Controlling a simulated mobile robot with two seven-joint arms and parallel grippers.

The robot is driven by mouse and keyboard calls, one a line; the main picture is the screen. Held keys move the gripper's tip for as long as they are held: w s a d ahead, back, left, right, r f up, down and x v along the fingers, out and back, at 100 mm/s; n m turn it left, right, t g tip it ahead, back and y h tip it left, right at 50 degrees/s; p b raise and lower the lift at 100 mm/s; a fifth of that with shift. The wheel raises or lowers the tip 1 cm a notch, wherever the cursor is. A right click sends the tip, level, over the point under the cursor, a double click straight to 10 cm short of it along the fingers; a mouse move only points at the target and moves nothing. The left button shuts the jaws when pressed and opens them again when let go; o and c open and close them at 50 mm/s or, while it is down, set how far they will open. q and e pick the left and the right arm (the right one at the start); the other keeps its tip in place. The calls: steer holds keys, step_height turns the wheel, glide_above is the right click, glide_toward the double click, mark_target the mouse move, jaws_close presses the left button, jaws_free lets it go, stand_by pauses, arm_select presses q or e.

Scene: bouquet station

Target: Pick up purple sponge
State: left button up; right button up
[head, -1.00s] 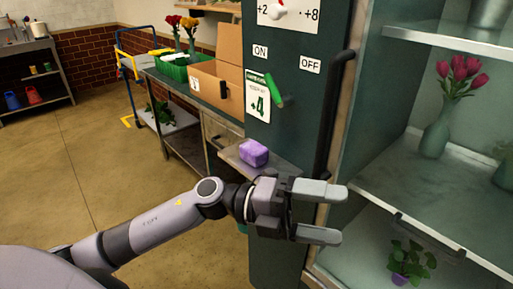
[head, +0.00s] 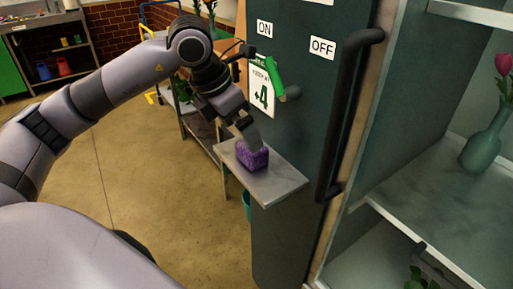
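The purple sponge (head: 254,160) sits on a small grey metal shelf (head: 273,188) fixed to the dark green cabinet. My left gripper (head: 251,141) comes down from above, its fingertips at the top of the sponge. One grey finger shows against the sponge's upper part; the other finger is hidden. I cannot tell whether the fingers are closed on the sponge. The sponge appears to rest on the shelf. My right gripper is not in view.
The cabinet's long dark vertical handle (head: 342,125) stands right of the shelf. A green lever (head: 275,76) sticks out above the shelf. Glass-fronted shelving with a teal vase (head: 487,137) is at the right. A metal workbench (head: 203,143) stands behind my arm.

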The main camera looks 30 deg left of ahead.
mark_target(253, 161)
arm_select(q)
steer(key=shift+d+f, duration=0.1)
steer(key=shift+f, duration=0.4)
steer(key=x, duration=0.5)
steer(key=shift+f+p, duration=0.1)
steer(key=shift+p, duration=0.2)
steer(key=c, duration=1)
